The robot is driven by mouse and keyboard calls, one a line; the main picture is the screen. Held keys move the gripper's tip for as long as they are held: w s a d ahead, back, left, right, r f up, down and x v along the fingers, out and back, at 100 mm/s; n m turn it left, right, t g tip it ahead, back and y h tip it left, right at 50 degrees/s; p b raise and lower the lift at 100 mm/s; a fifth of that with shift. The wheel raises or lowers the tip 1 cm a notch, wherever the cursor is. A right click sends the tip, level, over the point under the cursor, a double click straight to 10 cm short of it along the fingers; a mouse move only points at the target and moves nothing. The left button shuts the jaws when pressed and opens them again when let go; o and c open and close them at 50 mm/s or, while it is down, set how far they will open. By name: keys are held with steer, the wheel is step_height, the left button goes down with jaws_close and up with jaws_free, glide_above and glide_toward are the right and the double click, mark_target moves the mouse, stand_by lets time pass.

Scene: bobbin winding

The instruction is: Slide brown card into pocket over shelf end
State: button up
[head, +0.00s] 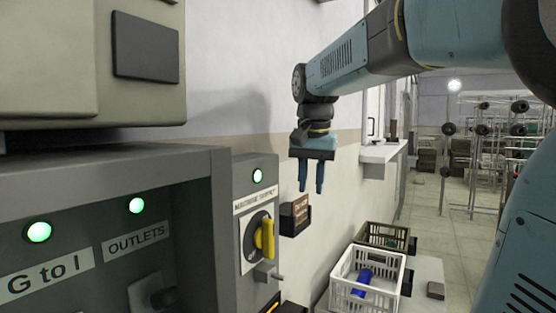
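A brown card (301,207) with faint markings shows upright at a dark pocket (289,222) on the wall, right of the grey switch cabinet. Its lower part seems hidden by the pocket; I cannot tell how deep it sits. My gripper (312,190) hangs fingers down, above and slightly right of the card in the picture. Its two blue fingers are apart with nothing between them. I cannot tell its distance from the wall. A small brown block (435,290) lies on the pale shelf (429,268) at lower right.
A white crate (346,281) with a blue bobbin (359,293) stands below, with a darker crate (372,235) behind it. A yellow rotary handle (266,239) juts from the grey cabinet (240,193). A wall ledge (380,153) and bobbin racks (490,150) are farther back.

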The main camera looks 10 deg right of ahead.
steer(key=w+r+m, duration=0.1)
steer(key=w, duration=0.1)
steer(key=w+r+m+g, duration=0.1)
steer(key=w, duration=0.2)
steer(key=w+d+r+m+g, duration=0.1)
steer(key=w, duration=0.2)
steer(key=shift+w+d+r, duration=0.1)
steer(key=shift+w+r, duration=0.15)
steer(key=shift+f, duration=4.5)
steer(key=shift+c, duration=0.3)
jaws_close()
steer(key=shift+r, duration=3.8)
